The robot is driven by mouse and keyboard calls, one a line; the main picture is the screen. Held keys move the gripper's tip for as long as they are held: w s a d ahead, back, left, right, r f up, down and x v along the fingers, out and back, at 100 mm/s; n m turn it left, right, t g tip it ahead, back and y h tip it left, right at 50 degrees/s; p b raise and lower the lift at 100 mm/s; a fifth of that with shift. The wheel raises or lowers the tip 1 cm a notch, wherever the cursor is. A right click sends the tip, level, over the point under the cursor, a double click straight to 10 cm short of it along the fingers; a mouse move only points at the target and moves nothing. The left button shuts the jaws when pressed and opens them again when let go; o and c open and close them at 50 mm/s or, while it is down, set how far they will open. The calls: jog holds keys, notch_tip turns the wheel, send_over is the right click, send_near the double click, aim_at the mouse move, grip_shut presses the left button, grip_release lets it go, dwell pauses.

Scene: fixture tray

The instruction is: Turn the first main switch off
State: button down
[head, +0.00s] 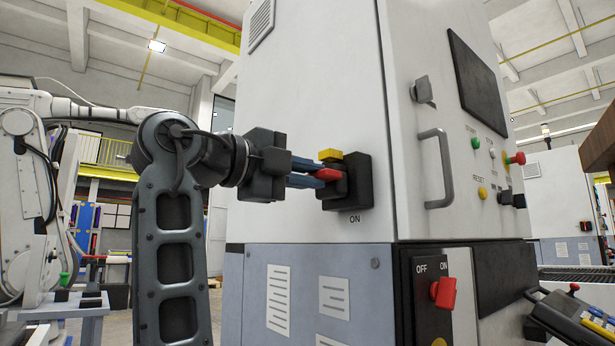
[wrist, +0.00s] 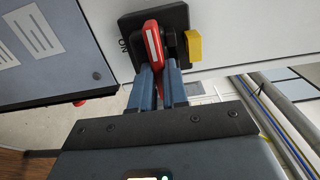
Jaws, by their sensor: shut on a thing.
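A switch with a red handle (head: 328,174) and a black base plate (head: 361,190) sits on the pale side wall of the tall cabinet. The word ON is printed below the plate. A yellow block (head: 331,155) sits just above the handle. My gripper (head: 318,176) reaches in from the left, its blue fingers shut on the red handle. In the wrist view the red handle (wrist: 153,42) stands between the fingertips (wrist: 159,72), with the black plate (wrist: 178,17) behind and the yellow block (wrist: 194,47) to the right. The fingers partly hide the handle's lower end.
A second red switch (head: 443,291), marked OFF and ON, is on a lower black panel around the corner. A grey door handle (head: 436,170) and several buttons are on the front face. A white robot arm (head: 25,190) stands at the far left.

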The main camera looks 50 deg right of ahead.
jog(key=c, duration=1.1)
grip_release()
jog(key=shift+c, duration=0.2)
jog(key=p+v, duration=0.1)
jog(key=v, duration=0.6)
jog(key=shift+a, duration=0.4)
jog(key=shift+w, duration=0.1)
